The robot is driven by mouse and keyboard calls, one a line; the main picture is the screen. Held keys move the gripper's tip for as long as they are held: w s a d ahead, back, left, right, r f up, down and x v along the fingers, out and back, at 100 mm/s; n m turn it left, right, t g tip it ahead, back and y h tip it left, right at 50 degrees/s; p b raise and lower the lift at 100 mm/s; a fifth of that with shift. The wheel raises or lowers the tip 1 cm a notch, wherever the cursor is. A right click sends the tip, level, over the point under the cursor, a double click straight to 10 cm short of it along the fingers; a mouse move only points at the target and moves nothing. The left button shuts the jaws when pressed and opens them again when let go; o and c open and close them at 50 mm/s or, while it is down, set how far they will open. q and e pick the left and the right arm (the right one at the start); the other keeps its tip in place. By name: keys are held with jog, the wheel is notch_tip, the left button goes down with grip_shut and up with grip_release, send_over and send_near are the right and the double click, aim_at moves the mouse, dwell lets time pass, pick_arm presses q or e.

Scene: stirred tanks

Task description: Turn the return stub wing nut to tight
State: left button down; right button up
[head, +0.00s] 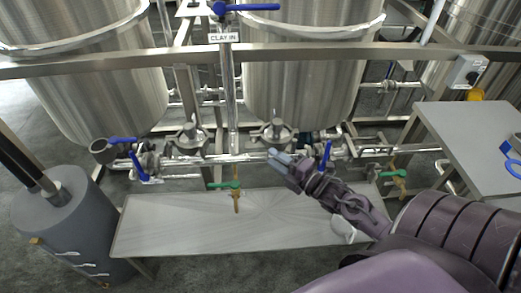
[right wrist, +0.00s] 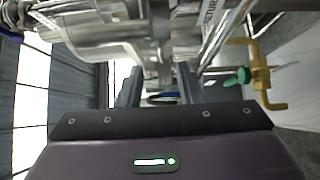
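My right gripper (head: 281,158) reaches in from the right at the horizontal steel pipe line (head: 235,158) in front of the tanks. In the right wrist view its two dark fingers (right wrist: 160,85) are apart, so it is open. A steel clamp-like fitting (right wrist: 160,35) on the pipe lies ahead of the fingers, and its lower end shows in the gap between them. I cannot make out the wing nut's shape or how tight it is. In the head view my gripper hides this spot. A label reading "RETUR" (right wrist: 209,14) is beside the fitting. My left gripper is not in view.
Blue-handled valves (head: 325,155) and green-handled brass taps (head: 224,185) sit along the pipes. One brass tap (right wrist: 262,75) is close right of the fingers. A steel platform (head: 185,235) lies below, a grey drum (head: 62,230) at left, a table (head: 465,130) at right.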

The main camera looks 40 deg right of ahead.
aim_at(259, 148)
jog(key=x, duration=0.6)
jog(key=shift+w+f, duration=0.1)
jog(key=c, duration=0.7)
jog(key=shift+d, duration=0.1)
grip_shut()
